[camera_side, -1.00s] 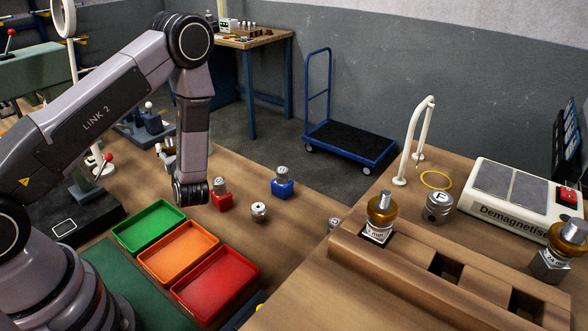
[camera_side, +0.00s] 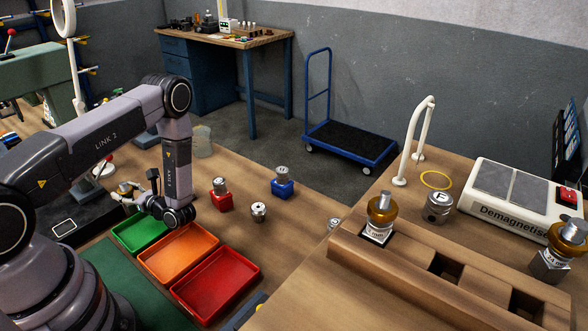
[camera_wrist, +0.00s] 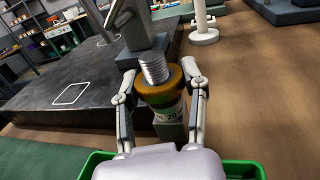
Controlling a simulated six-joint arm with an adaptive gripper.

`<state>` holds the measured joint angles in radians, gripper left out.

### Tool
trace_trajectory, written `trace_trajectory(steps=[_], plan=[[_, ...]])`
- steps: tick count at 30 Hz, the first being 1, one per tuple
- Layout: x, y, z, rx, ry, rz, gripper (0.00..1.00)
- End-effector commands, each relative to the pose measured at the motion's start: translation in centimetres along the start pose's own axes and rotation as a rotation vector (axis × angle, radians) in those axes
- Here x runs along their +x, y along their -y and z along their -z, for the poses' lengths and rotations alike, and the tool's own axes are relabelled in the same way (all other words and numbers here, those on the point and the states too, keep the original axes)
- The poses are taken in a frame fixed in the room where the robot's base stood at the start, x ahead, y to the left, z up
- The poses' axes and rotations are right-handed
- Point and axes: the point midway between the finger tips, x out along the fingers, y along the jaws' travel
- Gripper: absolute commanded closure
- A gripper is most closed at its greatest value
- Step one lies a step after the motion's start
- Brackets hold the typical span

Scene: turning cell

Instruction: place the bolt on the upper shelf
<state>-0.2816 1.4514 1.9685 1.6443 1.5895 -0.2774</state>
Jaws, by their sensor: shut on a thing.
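In the side view my gripper (camera_side: 138,189) is at the left, just behind the green tray (camera_side: 122,243); the held piece is small there. No shelf is clearly marked as the upper shelf.
Orange (camera_side: 160,277) and red (camera_side: 190,302) trays stand beside the green one. A dark plate (camera_wrist: 65,97) and a grey metal fixture (camera_wrist: 140,28) lie beyond my gripper. Red (camera_side: 221,203) and blue (camera_side: 283,189) holders stand on the bench. A demagnetiser (camera_side: 520,210) is at right.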

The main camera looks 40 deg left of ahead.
Motion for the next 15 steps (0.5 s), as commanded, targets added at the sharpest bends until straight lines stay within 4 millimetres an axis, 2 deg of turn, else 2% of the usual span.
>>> trace_trajectory(steps=[3, 14, 15], plan=[[-0.01, 0.01, 0.78, -0.001, 0.002, 0.001, 0.98], [-0.02, 0.01, 1.1, -0.001, 0.002, 0.001, 0.98], [-0.02, 0.01, 1.1, -0.001, 0.0, 0.001, 0.52]])
